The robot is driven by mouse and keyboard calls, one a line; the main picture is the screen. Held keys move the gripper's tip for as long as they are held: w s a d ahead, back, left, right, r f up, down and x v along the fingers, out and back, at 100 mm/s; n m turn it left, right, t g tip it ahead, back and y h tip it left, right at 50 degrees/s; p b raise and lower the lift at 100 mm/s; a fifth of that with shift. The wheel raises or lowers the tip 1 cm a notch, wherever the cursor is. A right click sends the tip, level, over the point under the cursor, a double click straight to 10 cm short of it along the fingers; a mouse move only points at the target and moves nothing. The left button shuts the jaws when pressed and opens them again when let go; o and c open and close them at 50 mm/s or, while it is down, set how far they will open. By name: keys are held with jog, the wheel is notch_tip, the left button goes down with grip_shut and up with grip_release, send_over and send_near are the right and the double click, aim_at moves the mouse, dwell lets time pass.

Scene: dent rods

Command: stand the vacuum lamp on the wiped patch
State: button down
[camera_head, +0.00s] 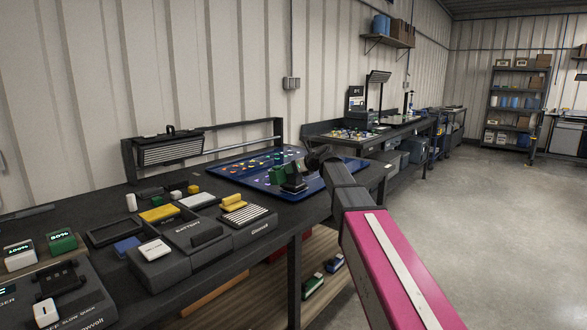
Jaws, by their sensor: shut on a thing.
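My gripper (316,158) reaches over the blue mat (232,168) at the right part of the near bench. It is shut on a small dark thing (293,178), which shows at the jaws over the mat's right part. I cannot tell for sure whether this is the vacuum lamp, or whether it touches the mat. A green block (276,175) is just left of it. No wiped patch can be made out from here. My wrist and arm hide part of the mat's right side.
Battery units, chargers and small yellow, white and green blocks crowd the near bench (95,197) left of the mat. A dark slatted panel (168,150) stands at the back. A second bench (395,134) lies beyond. The floor (470,215) at right is clear.

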jog(key=shift+f, duration=0.2)
jog(key=shift+c, duration=2.3)
grip_release()
